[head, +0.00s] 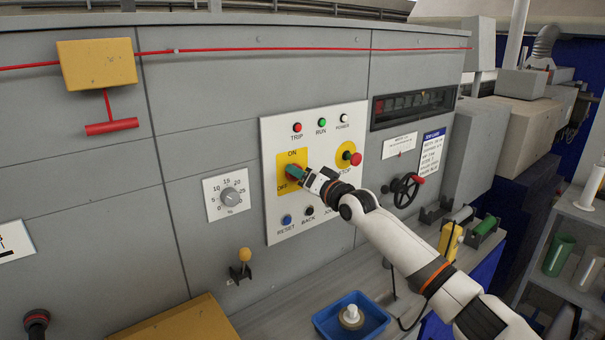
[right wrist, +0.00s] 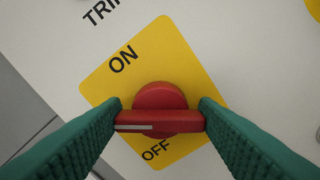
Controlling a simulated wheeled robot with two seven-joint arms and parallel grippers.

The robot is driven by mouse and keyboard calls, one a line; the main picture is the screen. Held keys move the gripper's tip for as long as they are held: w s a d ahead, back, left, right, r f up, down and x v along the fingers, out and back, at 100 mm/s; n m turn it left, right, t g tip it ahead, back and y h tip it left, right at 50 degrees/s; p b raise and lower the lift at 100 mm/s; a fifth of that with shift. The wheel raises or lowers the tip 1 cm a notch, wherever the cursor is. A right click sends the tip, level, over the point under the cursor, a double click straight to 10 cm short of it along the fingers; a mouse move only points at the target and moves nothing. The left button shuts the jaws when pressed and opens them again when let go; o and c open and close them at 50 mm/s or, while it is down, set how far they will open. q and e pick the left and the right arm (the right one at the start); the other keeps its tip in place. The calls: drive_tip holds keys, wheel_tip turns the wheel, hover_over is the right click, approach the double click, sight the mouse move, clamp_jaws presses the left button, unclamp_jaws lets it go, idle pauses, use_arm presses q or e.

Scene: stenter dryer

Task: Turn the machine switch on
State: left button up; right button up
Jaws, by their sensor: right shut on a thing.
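The machine switch is a red rotary knob (right wrist: 160,97) with a bar handle on a yellow plate (right wrist: 190,55), marked ON above and OFF below. In the right wrist view the bar lies roughly level, its white line at the left end, pointing at neither word. My right gripper (right wrist: 160,118) is shut on the bar, one green finger at each end. In the head view the right gripper (head: 297,173) reaches the plate from the right and partly hides the knob. My left gripper is in neither view.
The white panel (head: 270,135) also carries TRIP, RUN and POWER lamps, a red stop button (head: 355,159) and lower push buttons. A dial (head: 229,197) is left of it, a handwheel (head: 405,190) right. A blue tray (head: 330,322) sits on the ledge below.

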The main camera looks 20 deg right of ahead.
drive_tip(key=m+p, duration=0.3)
drive_tip(key=m, duration=0.7)
drive_tip(key=shift+d+f+p, duration=0.1)
drive_tip(key=shift+p, duration=0.25)
drive_tip(key=shift+m, duration=0.4)
drive_tip(key=o, duration=1)
drive_tip(key=shift+f, duration=0.1)
drive_tip(key=b+v, duration=0.2)
drive_tip(key=v, duration=1)
